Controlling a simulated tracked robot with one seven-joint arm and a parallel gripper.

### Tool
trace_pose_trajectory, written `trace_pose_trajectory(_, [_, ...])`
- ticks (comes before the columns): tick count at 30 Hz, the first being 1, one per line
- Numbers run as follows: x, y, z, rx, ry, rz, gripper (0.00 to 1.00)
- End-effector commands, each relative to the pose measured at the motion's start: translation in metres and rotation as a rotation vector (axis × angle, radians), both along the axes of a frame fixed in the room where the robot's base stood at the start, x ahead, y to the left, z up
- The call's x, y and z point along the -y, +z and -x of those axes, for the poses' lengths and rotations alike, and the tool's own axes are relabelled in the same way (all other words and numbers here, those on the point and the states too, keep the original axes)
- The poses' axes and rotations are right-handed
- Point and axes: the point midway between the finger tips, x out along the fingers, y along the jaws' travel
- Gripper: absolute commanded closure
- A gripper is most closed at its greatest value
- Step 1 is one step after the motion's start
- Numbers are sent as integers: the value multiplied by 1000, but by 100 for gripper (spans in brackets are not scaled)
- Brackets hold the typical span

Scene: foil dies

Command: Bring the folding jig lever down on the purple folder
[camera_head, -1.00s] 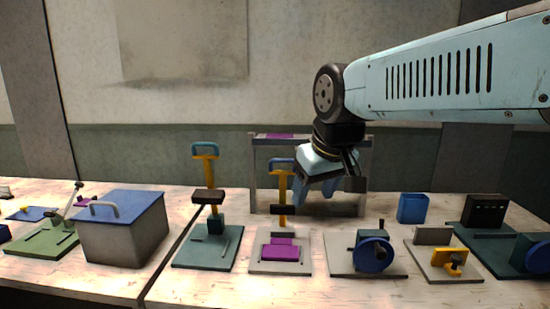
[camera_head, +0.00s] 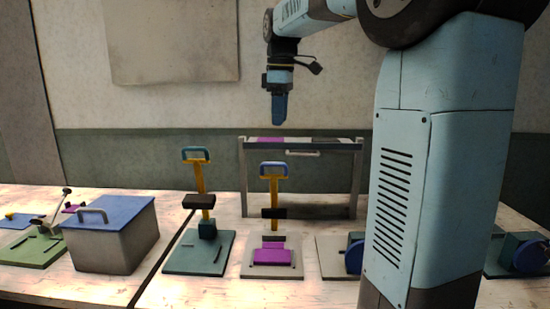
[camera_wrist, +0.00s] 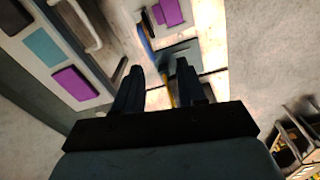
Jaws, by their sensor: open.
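The folding jig (camera_head: 292,270) is a light grey plate on the table, and the purple folder (camera_head: 270,256) lies on it. Its lever (camera_head: 274,190) stands upright behind the folder, a yellow bar with a dark block and a blue handle (camera_head: 273,165). The purple folder also shows at the top of the wrist view (camera_wrist: 168,12). My gripper (camera_head: 279,120) is open and empty, pointing down above the lever's handle, clear of it. In the wrist view the lever appears between and beyond the open fingers (camera_wrist: 158,88), partly hidden by them.
A similar lever device on a teal base (camera_head: 195,258) stands just left. Behind is a grey rack (camera_head: 357,175) with a purple panel and a handle. A blue-lidded box (camera_head: 110,245) is farther left. My arm hides much of the right side.

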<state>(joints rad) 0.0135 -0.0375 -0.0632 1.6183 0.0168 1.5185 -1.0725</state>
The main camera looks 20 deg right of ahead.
Motion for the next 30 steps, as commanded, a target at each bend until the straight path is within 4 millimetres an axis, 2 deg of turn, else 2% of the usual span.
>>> trace_pose_trajectory(1, [2, 1, -12, -17, 34, 1, 60])
trace_pose_trajectory(6, [6, 5, -37, -60, 139, 1, 60])
trace_pose_trajectory(14, [7, 2, -47, -82, 191, 0, 60])
trace_pose_trajectory(20, [7, -22, -45, -84, 190, -1, 60])
trace_pose_trajectory(30, [6, -83, -43, -83, 189, -1, 60])
